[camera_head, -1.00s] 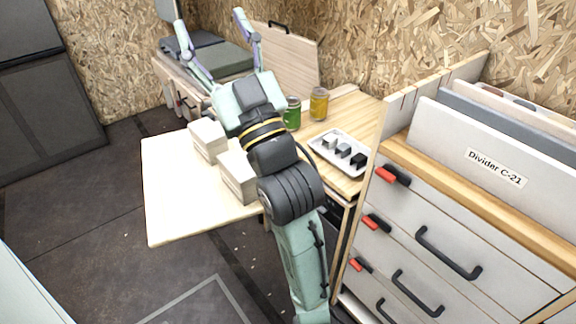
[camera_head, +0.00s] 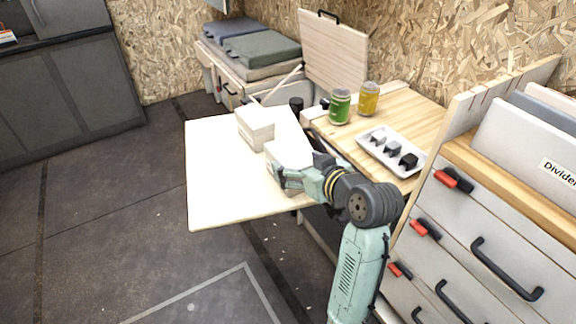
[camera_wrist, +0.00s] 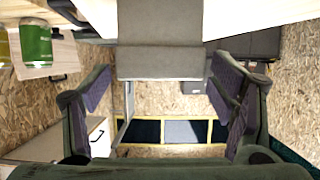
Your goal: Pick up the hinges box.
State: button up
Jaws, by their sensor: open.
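Two pale boxes stand on the light fold-out table. The farther box (camera_head: 255,127) is clear of my arm. The nearer box (camera_head: 287,153) is partly hidden by my gripper (camera_head: 284,181), which is low at its near side. No label is readable, so I cannot tell which is the hinges box. In the wrist view one box (camera_wrist: 160,48) shows grey at top centre. The spread fingers of my gripper (camera_wrist: 162,85) lie to either side of it, with gaps showing; nothing is held.
The light table (camera_head: 215,190) has bare room at its left. A green jar (camera_head: 340,106), a yellow jar (camera_head: 369,98) and a white tray (camera_head: 378,158) of small blocks stand on the wooden counter (camera_head: 420,112). A drawer cabinet (camera_head: 470,225) stands at the right.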

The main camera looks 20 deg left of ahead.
aim_at(291, 158)
jog(key=shift+p+x, duration=0.7)
jog(key=shift+x, duration=2)
jog(key=shift+r, duration=0.15)
jog(key=c, duration=1.5)
jog(key=shift+c, duration=0.2)
jog(key=shift+r, duration=0.15)
